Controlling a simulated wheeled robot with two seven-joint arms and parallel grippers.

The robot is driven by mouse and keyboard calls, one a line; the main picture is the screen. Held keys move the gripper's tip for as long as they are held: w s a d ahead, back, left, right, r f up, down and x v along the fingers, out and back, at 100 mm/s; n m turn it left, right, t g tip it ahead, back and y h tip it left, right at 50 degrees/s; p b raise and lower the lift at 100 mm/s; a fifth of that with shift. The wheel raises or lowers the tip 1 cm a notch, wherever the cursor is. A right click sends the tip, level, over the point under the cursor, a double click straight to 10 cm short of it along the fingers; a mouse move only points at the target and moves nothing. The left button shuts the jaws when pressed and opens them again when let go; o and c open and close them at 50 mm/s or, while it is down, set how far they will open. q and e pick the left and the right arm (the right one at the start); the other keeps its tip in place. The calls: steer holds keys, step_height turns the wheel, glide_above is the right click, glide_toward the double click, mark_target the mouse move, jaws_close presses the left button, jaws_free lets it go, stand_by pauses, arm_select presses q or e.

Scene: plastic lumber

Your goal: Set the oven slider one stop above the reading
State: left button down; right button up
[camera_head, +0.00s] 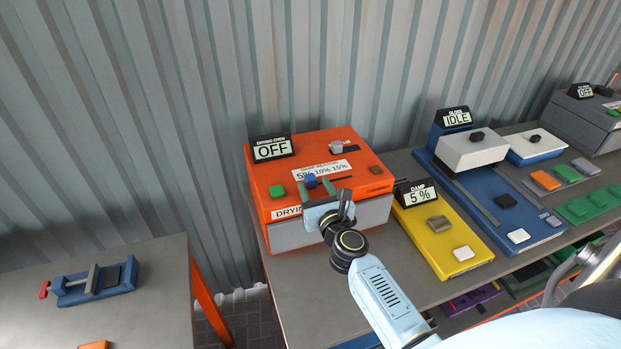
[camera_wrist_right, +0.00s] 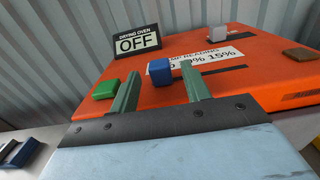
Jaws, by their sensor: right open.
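The orange drying oven (camera_head: 372,158) stands on the bench; its display (camera_head: 272,149) reads OFF. Its blue slider knob (camera_head: 311,181) sits in a slot below a white strip (camera_head: 334,165) marked 5%, 10%, 15%. The knob is toward the slot's left part; its exact stop is unclear. The yellow damp meter (camera_head: 443,249) shows 5 % on its display (camera_head: 420,196). My right gripper (camera_head: 317,187) is open at the slider. In the right wrist view the blue knob (camera_wrist_right: 159,72) appears between the open fingertips (camera_wrist_right: 160,71); I see no clear contact.
On the oven are a green button (camera_wrist_right: 106,88), a light grey knob (camera_head: 336,147) and a brown block (camera_head: 375,169). A blue machine (camera_head: 493,213) stands right of the meter. A blue vise (camera_head: 72,291) is on the left table, across a gap.

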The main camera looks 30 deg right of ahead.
mark_target(312, 183)
steer(key=shift+x, duration=1.95)
steer(key=shift+a, duration=0.1)
steer(key=shift+c, duration=0.2)
jaws_close()
